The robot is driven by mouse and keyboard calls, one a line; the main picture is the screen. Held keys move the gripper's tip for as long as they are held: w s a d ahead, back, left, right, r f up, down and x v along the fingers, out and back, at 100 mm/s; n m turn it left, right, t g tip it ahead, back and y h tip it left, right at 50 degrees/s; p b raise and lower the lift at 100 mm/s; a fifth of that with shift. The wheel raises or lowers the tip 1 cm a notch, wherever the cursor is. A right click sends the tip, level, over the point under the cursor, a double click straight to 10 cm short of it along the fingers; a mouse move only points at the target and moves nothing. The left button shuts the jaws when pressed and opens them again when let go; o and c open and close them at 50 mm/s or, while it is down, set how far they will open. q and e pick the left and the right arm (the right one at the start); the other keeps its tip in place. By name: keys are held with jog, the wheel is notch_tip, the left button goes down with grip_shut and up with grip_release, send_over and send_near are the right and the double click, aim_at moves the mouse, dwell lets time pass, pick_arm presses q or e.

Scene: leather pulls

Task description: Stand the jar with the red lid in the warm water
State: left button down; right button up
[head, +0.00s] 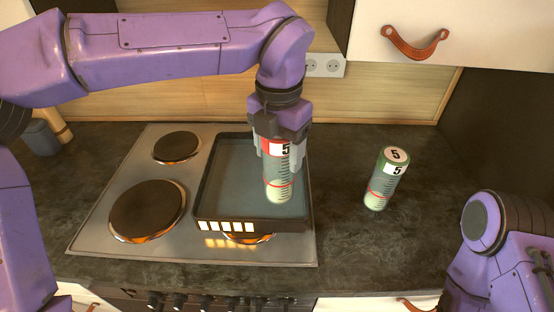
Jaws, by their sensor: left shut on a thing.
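The jar with the red lid (278,184) is upright, with a "5" label, a graduated scale and pale contents. My left gripper (279,148) is shut on its upper part from above and hides most of the lid. The jar is over or in the dark square pan of water (205,190), right of its middle. I cannot tell whether its bottom touches the pan floor. My right arm shows at the lower right, but its gripper is out of view.
A similar jar with a green lid (384,182) stands on the dark counter (345,245) to the right. The pan sits on the right side of the steel cooktop (110,235). Two bare burners lie left of the pan. A grey cup (42,137) stands at far left.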

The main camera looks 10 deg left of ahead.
pick_arm(q)
jog(key=w+a+f+p, duration=0.1)
jog(key=w+f, duration=0.3)
jog(key=f, duration=0.4)
jog(key=shift+s+f, duration=0.1)
jog(key=shift+f, duration=0.05)
jog(key=shift+c, duration=0.8)
grip_release()
notch_tip(320, 180, up, 12)
jog(key=shift+r, duration=0.25)
